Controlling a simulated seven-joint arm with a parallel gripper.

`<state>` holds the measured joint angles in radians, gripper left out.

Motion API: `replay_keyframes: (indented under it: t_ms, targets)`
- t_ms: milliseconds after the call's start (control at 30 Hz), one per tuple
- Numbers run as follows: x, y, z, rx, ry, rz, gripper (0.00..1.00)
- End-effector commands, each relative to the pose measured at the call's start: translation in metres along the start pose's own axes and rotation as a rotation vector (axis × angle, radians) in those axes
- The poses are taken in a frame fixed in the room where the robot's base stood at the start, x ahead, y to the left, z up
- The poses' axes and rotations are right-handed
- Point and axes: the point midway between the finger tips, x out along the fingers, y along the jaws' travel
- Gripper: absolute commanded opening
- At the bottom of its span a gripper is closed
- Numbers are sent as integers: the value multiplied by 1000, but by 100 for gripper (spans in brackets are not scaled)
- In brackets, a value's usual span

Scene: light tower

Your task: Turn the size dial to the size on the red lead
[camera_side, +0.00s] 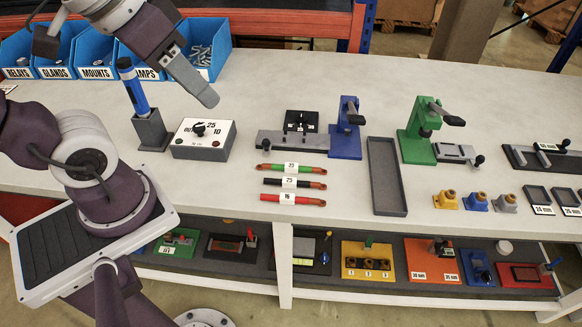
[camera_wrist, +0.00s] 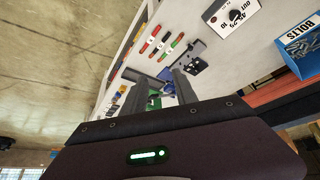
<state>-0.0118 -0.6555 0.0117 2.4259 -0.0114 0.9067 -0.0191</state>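Three leads lie on the bench: the red lead (camera_side: 275,198) with a white tag that appears to read 16, a black lead (camera_side: 272,182) tagged 25, and a green lead (camera_side: 310,168) tagged 35. A black dial block (camera_side: 302,121) sits behind a grey slide beside the blue press; its markings are too small to read. A white box (camera_side: 222,144) has a black knob with marks including 25 and 10; it also shows in the wrist view (camera_wrist: 237,14). My gripper (camera_side: 208,98) is above the bench, touching neither. In the wrist view its fingers (camera_wrist: 160,78) are apart and empty.
A blue press (camera_side: 346,140) and a green press (camera_side: 417,140) stand on the bench, with a long grey tray (camera_side: 386,178) between them. A blue tool stands in a dark holder (camera_side: 151,132) left of the white box. Blue bins (camera_side: 210,50) line the back.

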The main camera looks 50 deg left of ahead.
Motion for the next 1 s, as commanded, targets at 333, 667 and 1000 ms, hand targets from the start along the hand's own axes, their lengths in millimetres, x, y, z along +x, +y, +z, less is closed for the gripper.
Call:
replay_keyframes:
  t_ms: [333,667,1000]
  targets:
    - [128,-62,-192,-445,-253,-55,35]
    - [333,-147,-216,-709,-419,-187,35]
    - [391,-154,-191,-728,-435,-199,35]
